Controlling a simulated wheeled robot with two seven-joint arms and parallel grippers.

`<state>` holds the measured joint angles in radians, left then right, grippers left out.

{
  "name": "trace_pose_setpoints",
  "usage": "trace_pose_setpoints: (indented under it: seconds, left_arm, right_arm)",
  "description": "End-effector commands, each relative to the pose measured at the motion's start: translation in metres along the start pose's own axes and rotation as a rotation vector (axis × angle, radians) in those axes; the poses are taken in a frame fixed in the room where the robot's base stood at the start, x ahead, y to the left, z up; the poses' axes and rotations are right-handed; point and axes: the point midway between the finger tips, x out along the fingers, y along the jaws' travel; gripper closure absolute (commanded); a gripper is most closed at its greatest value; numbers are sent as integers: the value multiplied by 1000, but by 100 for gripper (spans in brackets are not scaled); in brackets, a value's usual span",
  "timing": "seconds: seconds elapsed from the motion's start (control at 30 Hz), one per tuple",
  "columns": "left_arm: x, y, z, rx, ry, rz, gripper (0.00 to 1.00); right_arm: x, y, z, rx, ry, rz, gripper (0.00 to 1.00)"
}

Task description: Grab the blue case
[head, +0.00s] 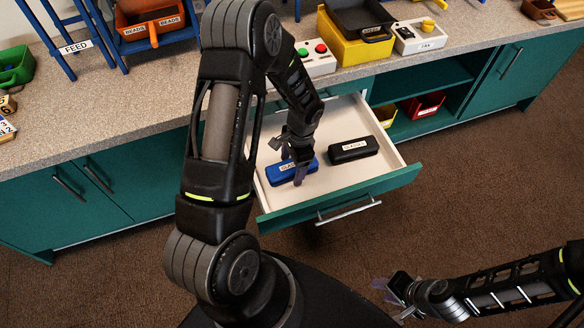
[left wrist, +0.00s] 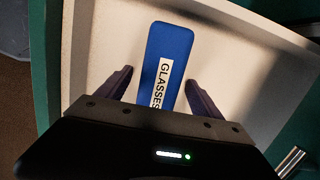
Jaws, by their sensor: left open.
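The blue case (head: 278,179) lies in the left part of an open drawer (head: 290,209), with a white label reading GLASSES. My left gripper (head: 299,177) is open and reaches down over it from above. In the left wrist view the blue case (left wrist: 170,45) lies between the two spread fingers (left wrist: 158,86), with a gap on each side. It is not gripped. My right gripper (head: 388,298) is low at the right, away from the drawer, and its fingers look apart and empty.
A black case (head: 353,150) with a white label lies right of the blue case in the drawer. The drawer walls surround both. Above is the counter, with a button box (head: 316,60) and a yellow bin (head: 350,47). An open shelf (head: 440,85) is at the right.

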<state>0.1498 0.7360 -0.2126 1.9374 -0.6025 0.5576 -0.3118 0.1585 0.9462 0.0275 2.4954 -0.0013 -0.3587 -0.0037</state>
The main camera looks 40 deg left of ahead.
Motion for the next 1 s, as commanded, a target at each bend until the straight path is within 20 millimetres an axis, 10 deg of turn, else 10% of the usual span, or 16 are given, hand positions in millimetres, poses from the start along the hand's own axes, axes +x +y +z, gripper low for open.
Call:
trace_pose_setpoints:
  seconds: [0.33, 1.0]
  left_arm:
    - [0, 0, 0, 0, 0, 0, 24]
    - [0, 0, 0, 0, 0, 0, 79]
  right_arm:
    - [0, 0, 0, 0, 0, 0, 64]
    - [0, 0, 0, 0, 0, 0, 64]
